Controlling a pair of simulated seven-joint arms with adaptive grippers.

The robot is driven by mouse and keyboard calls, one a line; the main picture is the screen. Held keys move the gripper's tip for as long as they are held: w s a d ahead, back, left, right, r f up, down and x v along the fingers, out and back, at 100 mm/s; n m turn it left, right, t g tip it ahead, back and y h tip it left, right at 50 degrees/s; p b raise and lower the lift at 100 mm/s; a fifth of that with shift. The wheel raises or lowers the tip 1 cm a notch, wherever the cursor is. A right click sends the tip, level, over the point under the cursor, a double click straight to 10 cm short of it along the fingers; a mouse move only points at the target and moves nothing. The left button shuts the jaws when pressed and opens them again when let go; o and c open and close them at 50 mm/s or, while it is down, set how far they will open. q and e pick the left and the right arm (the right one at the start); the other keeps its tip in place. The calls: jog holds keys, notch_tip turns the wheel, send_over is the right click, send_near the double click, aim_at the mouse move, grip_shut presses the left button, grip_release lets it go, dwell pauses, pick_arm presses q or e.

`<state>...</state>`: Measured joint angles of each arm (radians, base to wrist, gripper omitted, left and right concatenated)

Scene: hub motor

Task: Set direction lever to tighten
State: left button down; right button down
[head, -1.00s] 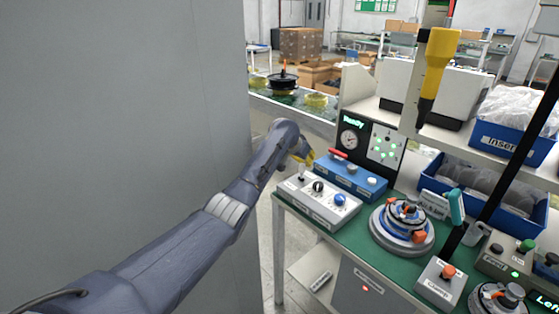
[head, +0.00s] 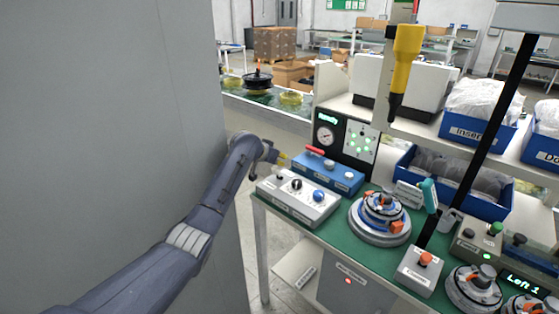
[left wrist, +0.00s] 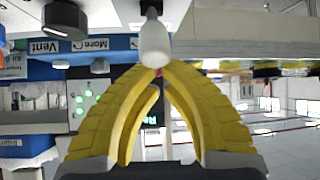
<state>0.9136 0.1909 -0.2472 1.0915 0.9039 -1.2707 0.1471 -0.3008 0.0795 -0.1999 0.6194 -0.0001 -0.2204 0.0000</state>
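The white control box (head: 297,202) stands at the left end of the green bench. It carries a small lever (head: 279,176) at its left end, then a black knob (head: 296,184) and a blue knob (head: 319,194). My left gripper (head: 284,160) is just above and behind the lever. In the left wrist view, which is upside down, the yellow fingers (left wrist: 160,72) come together at their tips, right by the rounded white end of the lever (left wrist: 154,42). I cannot tell whether they touch it. My right gripper is out of view.
A blue box (head: 328,174) with a red handle (head: 314,151) stands close behind the white box. The hub motor (head: 380,218) sits to the right on the bench. A yellow tool (head: 406,55) hangs above. A grey panel (head: 110,110) fills the left.

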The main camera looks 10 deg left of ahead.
pick_arm(q)
notch_tip(320, 180, up, 10)
dwell(0.8)
